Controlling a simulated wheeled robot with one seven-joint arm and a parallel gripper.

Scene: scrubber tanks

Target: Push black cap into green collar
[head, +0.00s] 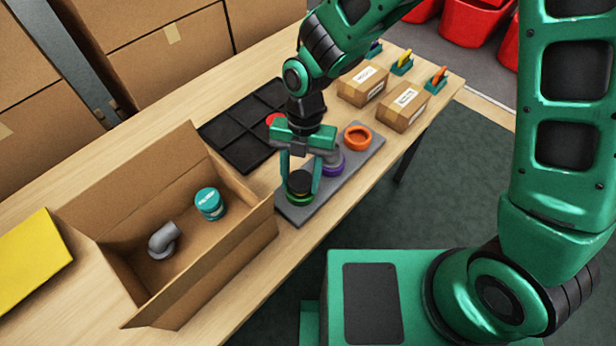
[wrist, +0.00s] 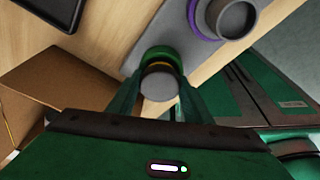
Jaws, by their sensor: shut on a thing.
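The black cap (head: 299,182) is between the two fingers of my gripper (head: 301,191), which is shut on it. The green collar (head: 299,199) stands at the near end of a grey board (head: 329,197), directly under the cap. In the wrist view the cap's dark grey top (wrist: 159,84) faces the camera, with a thin yellowish band and the green collar (wrist: 161,53) behind it. The cap looks upright and lined up with the collar. Its lower edge is hidden, so I cannot tell how deep it sits.
A purple collar with a grey part (head: 333,163) and an orange collar (head: 358,137) stand farther along the board. A black divided tray (head: 238,143) lies behind. An open cardboard box (head: 243,246) with a grey elbow pipe and teal tub stands left. Two small boxes are at the far right.

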